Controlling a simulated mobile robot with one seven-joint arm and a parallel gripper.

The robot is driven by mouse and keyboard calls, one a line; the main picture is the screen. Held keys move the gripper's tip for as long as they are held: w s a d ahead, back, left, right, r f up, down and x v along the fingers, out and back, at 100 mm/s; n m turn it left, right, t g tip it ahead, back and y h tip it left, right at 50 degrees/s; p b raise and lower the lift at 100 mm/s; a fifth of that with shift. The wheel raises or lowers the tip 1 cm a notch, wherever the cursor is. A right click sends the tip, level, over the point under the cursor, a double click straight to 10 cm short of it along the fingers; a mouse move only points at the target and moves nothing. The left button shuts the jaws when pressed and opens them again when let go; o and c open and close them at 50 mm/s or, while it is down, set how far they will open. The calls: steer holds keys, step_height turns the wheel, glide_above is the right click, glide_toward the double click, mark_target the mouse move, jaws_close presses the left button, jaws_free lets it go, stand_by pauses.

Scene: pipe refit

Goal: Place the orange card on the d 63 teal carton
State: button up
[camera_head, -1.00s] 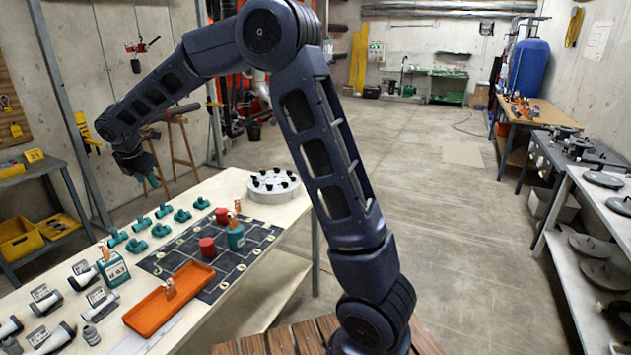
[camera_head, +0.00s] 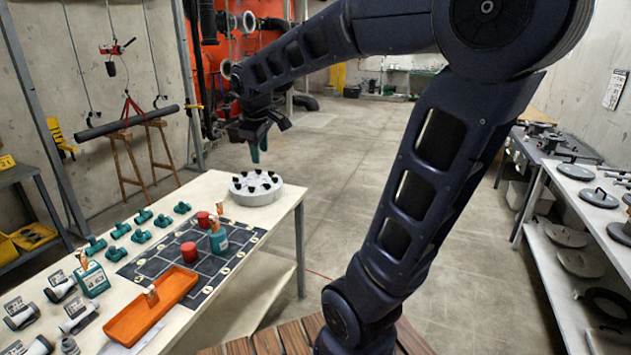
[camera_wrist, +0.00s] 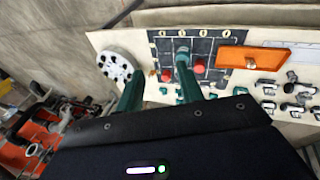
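My gripper (camera_head: 259,152) is raised beyond the table, behind the white disc. In the wrist view its teal fingers (camera_wrist: 160,62) are apart with nothing between them.
A dark gridded mat (camera_head: 199,262) carries red cylinders (camera_head: 188,252). The round white disc (camera_head: 256,195) with black knobs sits at the far table end. Several teal fittings (camera_head: 117,254) and grey-white pipe parts (camera_head: 60,287) line the left side. The floor right of the table is open.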

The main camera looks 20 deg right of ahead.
steer(key=s+d+f+m, duration=0.2)
steer(key=s+d+m, duration=0.3)
steer(key=s, duration=0.2)
steer(key=s+d+f+m, duration=0.2)
steer(key=s+d+m, duration=0.3)
steer(key=s, duration=0.3)
steer(key=shift+f+y, duration=0.25)
steer(key=shift+y, duration=0.15)
steer(key=shift+s, duration=0.1)
steer(key=shift+o, duration=0.6)
